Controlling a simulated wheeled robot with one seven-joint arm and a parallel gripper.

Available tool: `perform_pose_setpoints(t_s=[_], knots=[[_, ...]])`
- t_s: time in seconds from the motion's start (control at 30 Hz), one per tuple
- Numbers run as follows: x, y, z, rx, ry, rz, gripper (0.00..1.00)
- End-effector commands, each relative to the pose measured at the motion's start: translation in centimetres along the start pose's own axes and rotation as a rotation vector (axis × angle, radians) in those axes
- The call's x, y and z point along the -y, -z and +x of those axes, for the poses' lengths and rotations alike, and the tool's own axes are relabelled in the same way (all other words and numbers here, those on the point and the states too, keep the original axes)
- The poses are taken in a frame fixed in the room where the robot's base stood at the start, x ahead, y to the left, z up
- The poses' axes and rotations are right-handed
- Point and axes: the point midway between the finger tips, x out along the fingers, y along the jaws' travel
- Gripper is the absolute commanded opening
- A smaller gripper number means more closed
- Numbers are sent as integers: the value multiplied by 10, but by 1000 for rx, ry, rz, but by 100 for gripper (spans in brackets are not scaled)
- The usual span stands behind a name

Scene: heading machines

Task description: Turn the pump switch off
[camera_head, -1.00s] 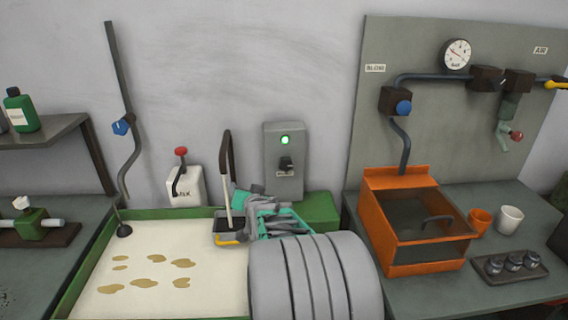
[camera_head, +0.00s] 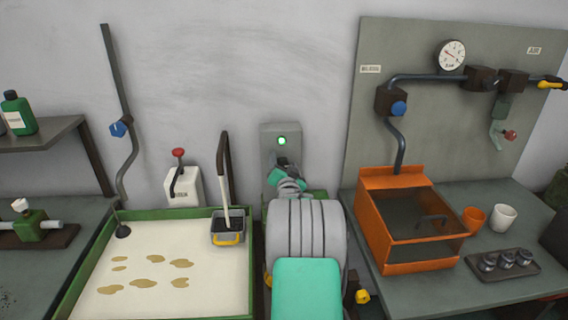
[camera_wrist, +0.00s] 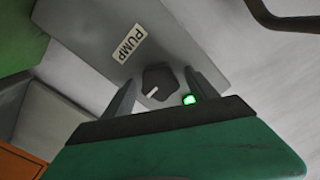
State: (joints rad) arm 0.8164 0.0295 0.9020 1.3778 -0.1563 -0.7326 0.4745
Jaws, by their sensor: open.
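The pump switch is a dark rotary knob (camera_wrist: 158,84) with a white mark, on a grey box labelled PUMP (camera_wrist: 129,45). A green lamp (camera_wrist: 189,99) on the box is lit, and it also shows in the head view (camera_head: 282,141). My gripper (camera_wrist: 162,78) is open, with one finger on each side of the knob; I cannot tell whether either touches it. In the head view my gripper (camera_head: 287,178) is in front of the grey box (camera_head: 270,131) and hides the knob.
A grey tub with a tall dark handle (camera_head: 229,230) stands left of my arm, at the edge of a green-rimmed tray (camera_head: 100,243). A white container with a red-topped lever (camera_head: 183,186) stands behind. An orange box (camera_head: 380,227) stands to the right.

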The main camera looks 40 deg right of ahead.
Motion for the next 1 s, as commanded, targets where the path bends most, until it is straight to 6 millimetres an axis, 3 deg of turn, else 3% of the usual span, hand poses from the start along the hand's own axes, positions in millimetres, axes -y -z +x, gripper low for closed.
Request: perform_pose_setpoints(t_s=[0.77,1.0], knots=[[0,0,0,1,-1,-1,6],[-1,-1,0,0,-1,-16,5]])
